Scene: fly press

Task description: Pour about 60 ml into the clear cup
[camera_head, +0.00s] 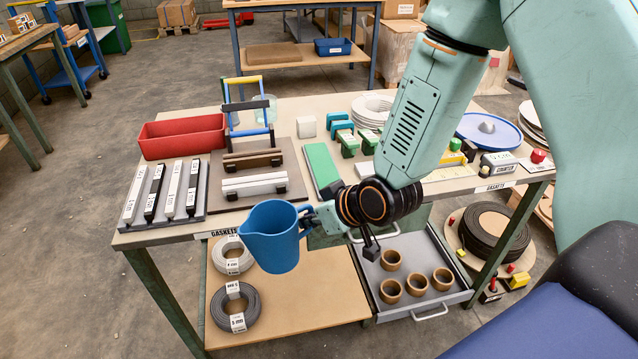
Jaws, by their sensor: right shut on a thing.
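A blue jug (268,240) with a spout on its left hangs in the air in front of the table's front edge, slightly tilted. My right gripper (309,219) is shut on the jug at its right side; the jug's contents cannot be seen. A pale see-through vessel (270,104), seemingly the clear cup, stands at the back of the table behind a blue frame with a yellow top bar. The frame partly hides it, and its fill cannot be told. The jug is well in front of it and apart from it. My left gripper is not in view.
The table (300,108) holds a red bin (183,137), the blue frame (231,112), labelled bars (172,190), a green strip (322,168) and a blue dish (490,130). Below, an open drawer (440,262) holds several brown rings. Cable coils (235,305) lie on the lower shelf.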

